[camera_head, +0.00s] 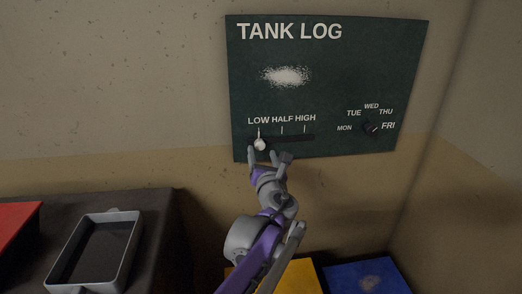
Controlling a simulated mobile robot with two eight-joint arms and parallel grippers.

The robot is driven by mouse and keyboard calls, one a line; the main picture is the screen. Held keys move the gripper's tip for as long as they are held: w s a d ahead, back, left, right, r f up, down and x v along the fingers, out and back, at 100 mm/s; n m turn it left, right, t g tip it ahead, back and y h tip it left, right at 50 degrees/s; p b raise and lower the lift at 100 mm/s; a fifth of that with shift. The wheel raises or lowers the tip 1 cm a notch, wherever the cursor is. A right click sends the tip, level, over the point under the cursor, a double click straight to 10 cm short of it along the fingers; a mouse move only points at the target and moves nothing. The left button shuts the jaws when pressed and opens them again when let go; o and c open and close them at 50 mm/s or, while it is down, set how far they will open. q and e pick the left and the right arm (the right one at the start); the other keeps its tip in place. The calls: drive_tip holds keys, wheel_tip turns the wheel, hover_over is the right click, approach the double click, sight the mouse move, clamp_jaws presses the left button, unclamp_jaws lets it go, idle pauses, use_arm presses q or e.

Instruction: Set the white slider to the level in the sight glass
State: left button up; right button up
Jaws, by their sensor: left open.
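The dark green TANK LOG board (330,55) is on the wall. Its white slider (260,144) is a small round knob at the left end of a dark slot (296,138), under the word LOW. Tick marks for LOW, HALF and HIGH stand above the slot. My left gripper (268,156) is open just below the slot, its left finger beside the knob and its right finger to the right of it. I cannot tell whether a finger touches the knob. No sight glass is in view. My right gripper is not in view.
A day dial (370,127) marked MON to FRI is at the board's lower right. A grey tray (95,250) and a red object (14,228) are on a dark surface at left. Yellow (303,276) and blue (366,277) objects stand below the board.

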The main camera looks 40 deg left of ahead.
use_arm(q)
drive_tip(key=v, duration=0.7)
drive_tip(key=shift+s+d, duration=0.1)
drive_tip(key=s+d+f+n+g+h+p, duration=0.1)
drive_tip(key=s+d+f+n+g+h, duration=0.2)
drive_tip(key=f+n, duration=0.45)
drive_tip(key=s+d+f+n+g+h+p, duration=0.1)
drive_tip(key=s+d+f+n+h, duration=0.3)
drive_tip(key=f+n, duration=0.4)
drive_tip(key=s+d+f+n+g+h, duration=0.1)
drive_tip(key=s+d+f+n+h, duration=0.2)
drive_tip(key=d+n, duration=0.4)
drive_tip(key=s+d+f+n+g+h+p, duration=0.1)
drive_tip(key=s+d+f+n+h, duration=0.3)
drive_tip(key=s+d+f+n, duration=0.1)
drive_tip(key=d+f+n, duration=0.1)
drive_tip(key=d+n, duration=0.1)
drive_tip(key=d, duration=0.1)
drive_tip(key=shift+s+d, duration=0.3)
drive_tip(key=shift+s, duration=0.1)
